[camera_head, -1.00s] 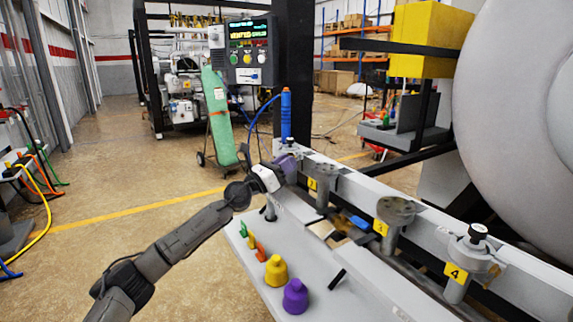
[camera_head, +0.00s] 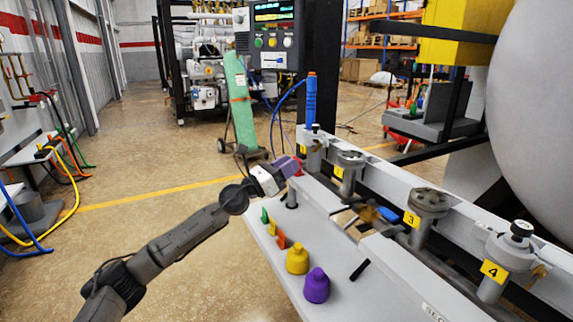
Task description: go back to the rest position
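My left arm (camera_head: 185,243) reaches in from the lower left. My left gripper (camera_head: 291,169) is at the left end of the grey bench, beside the first post (camera_head: 314,150). Its fingers are small and partly hidden by its purple-grey body, so I cannot tell whether they are open or shut. No held object can be made out. My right gripper is not in view.
The bench holds a yellow bottle-shaped piece (camera_head: 297,260), a purple one (camera_head: 316,286) and small coloured pieces (camera_head: 272,228). Numbered posts (camera_head: 428,212) line the grey rail. The large grey vessel (camera_head: 535,120) stands at right. Open floor (camera_head: 130,170) lies left.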

